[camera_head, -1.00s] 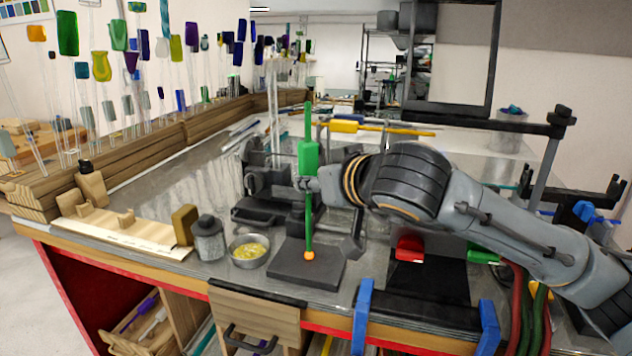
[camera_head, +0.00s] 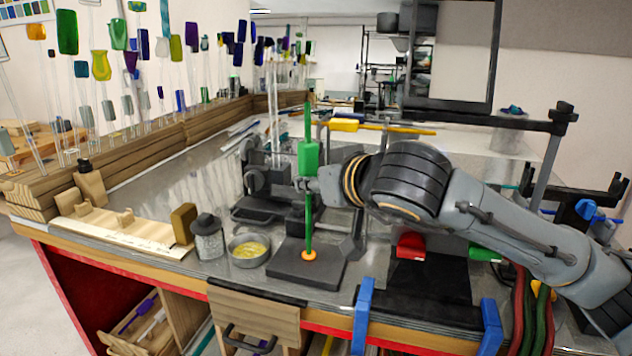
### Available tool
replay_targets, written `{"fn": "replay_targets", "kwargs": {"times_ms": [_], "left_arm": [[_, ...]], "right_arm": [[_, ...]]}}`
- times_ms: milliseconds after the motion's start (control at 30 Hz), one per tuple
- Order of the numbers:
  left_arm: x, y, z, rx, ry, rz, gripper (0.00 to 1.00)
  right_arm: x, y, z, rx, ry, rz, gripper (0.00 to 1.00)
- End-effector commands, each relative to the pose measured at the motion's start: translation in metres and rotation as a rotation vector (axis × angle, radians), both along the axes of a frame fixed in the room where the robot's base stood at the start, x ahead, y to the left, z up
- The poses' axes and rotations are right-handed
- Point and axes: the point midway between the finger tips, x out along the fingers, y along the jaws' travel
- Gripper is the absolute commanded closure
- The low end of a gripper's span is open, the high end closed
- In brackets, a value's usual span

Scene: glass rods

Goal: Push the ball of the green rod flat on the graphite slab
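The green rod (camera_head: 309,210) stands upright with a green block (camera_head: 308,158) on its upper part. At its lower end is a glowing orange ball (camera_head: 309,255), now a wide, low disc touching the graphite slab (camera_head: 290,272). The dark slab lies flat near the bench's front edge. My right gripper (camera_head: 306,185), reaching in from the right, is shut on the green rod just below the block. My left gripper is not in view.
A metal bowl of yellow bits (camera_head: 249,250) and a lidded grey jar (camera_head: 208,239) stand left of the slab. A dark apparatus (camera_head: 262,205) is close behind. Blue supports (camera_head: 362,315) and a red block (camera_head: 410,246) are to the right.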

Motion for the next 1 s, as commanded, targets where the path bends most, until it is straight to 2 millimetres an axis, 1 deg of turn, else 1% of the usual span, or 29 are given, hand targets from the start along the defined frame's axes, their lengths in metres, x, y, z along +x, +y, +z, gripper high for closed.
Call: {"fn": "replay_targets", "kwargs": {"times_ms": [200, 333, 800, 900, 1000], "left_arm": [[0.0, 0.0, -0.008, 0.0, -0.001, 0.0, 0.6], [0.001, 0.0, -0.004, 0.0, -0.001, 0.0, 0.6], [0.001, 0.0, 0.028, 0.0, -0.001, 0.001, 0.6], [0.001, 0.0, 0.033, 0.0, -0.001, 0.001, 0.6], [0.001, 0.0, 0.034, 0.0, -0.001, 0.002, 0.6]], "right_arm": [[0.0, 0.0, -0.006, 0.001, -0.002, -0.001, 1.0], [0.0, 0.0, 0.002, 0.001, -0.003, -0.001, 1.0], [0.0, 0.0, 0.073, 0.001, -0.003, -0.001, 1.0], [0.0, 0.0, 0.083, 0.001, -0.002, 0.0, 1.0], [0.0, 0.0, 0.087, 0.0, -0.001, 0.0, 1.0]]}}
